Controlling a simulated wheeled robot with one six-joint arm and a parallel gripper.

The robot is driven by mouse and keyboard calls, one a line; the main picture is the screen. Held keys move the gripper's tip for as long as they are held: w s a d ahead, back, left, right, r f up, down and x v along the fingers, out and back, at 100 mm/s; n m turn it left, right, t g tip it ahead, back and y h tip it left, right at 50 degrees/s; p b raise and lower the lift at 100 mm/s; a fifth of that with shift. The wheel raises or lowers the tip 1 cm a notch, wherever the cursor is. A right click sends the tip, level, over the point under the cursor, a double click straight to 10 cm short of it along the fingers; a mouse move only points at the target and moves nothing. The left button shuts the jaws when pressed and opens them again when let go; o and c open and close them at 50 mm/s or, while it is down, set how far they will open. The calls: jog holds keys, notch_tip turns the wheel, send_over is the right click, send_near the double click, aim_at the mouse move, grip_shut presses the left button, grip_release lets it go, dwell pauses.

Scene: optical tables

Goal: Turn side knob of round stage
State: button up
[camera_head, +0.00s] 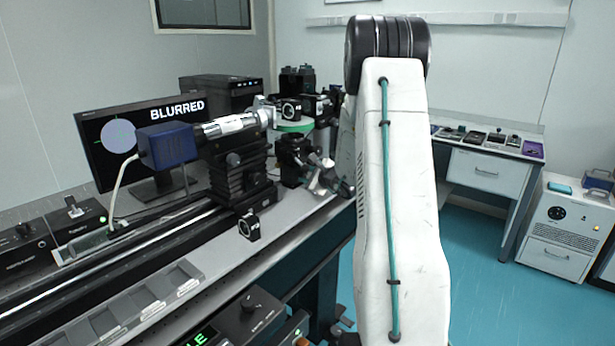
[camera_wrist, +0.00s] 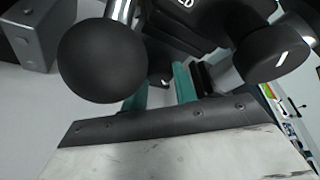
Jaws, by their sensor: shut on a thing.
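The round stage (camera_head: 294,150) stands on the optical table, dark, below a green ring. My gripper (camera_head: 322,180) reaches its near right side in the head view. In the wrist view, the two teal fingers of my gripper (camera_wrist: 160,84) are shut on the side knob, which is mostly hidden between them. A large black ball-shaped knob (camera_wrist: 103,60) is left of the fingers, and a black knob with a white mark (camera_wrist: 272,52) is to the right. The monitor (camera_head: 115,135) reads "BLURRED" beside a pale disc.
A blue camera (camera_head: 168,146) with a silver tube sits on a rail left of the stage. A small black mount (camera_head: 249,226) stands on the table's front part. A side bench (camera_head: 490,165) with small items is at the back right. The teal floor between is clear.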

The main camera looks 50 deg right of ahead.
jog(key=o, duration=0.7)
jog(key=shift+v, duration=3.9)
